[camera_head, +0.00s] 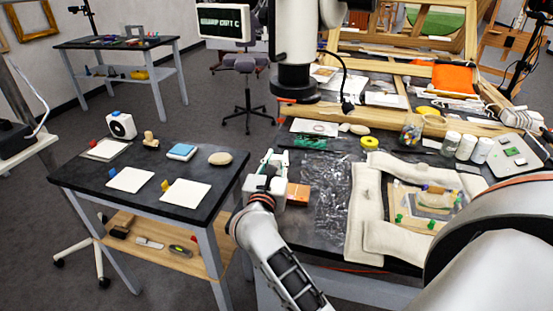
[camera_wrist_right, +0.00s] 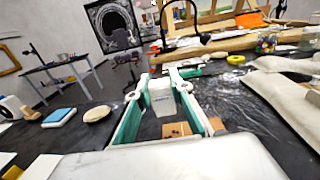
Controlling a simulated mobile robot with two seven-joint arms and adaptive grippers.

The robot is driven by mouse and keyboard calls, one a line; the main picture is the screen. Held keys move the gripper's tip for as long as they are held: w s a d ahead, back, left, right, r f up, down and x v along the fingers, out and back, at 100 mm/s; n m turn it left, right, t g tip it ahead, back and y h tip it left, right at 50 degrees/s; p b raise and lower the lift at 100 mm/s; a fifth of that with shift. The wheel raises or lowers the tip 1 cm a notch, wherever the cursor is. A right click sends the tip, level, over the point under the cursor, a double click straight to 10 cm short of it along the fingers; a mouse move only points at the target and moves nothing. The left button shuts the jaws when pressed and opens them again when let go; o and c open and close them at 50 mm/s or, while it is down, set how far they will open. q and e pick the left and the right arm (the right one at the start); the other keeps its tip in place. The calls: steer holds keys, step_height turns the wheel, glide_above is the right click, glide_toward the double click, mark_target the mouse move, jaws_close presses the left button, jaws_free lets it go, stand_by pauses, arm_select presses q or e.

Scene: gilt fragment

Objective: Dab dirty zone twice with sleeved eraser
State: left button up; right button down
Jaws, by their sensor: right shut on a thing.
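My right gripper (camera_head: 270,164) is over the left edge of the dark work table. In the right wrist view its green-padded fingers (camera_wrist_right: 162,84) are shut on a pale block with faint bluish print, which looks like the sleeved eraser (camera_wrist_right: 162,100). In the head view the eraser is mostly hidden by the gripper. A small painted panel (camera_head: 432,200) lies between pale padded cushions (camera_head: 364,208) at the right, well apart from my gripper. I cannot make out which patch is the dirty zone. My left gripper is not in view.
An orange-brown block (camera_head: 298,193) lies just right of my gripper, beside crinkled clear film (camera_head: 328,190). A yellow tape roll (camera_head: 370,143) and white jars (camera_head: 466,147) stand further back. A side table (camera_head: 115,205) at the left holds white pads and a stone.

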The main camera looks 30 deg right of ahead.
steer(key=shift+f+b, duration=1.85)
steer(key=shift+f, duration=0.9)
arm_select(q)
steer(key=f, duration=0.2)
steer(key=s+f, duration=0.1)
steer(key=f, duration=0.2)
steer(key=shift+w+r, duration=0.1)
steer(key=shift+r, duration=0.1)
arm_select(e)
steer(key=shift+r, duration=0.1)
arm_select(q)
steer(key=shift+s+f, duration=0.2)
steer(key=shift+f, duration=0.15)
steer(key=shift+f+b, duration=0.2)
steer(key=shift+b, duration=0.15)
arm_select(e)
steer(key=shift+f, duration=0.5)
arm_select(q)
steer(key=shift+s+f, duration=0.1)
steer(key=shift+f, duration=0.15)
arm_select(e)
steer(key=shift+f, duration=0.15)
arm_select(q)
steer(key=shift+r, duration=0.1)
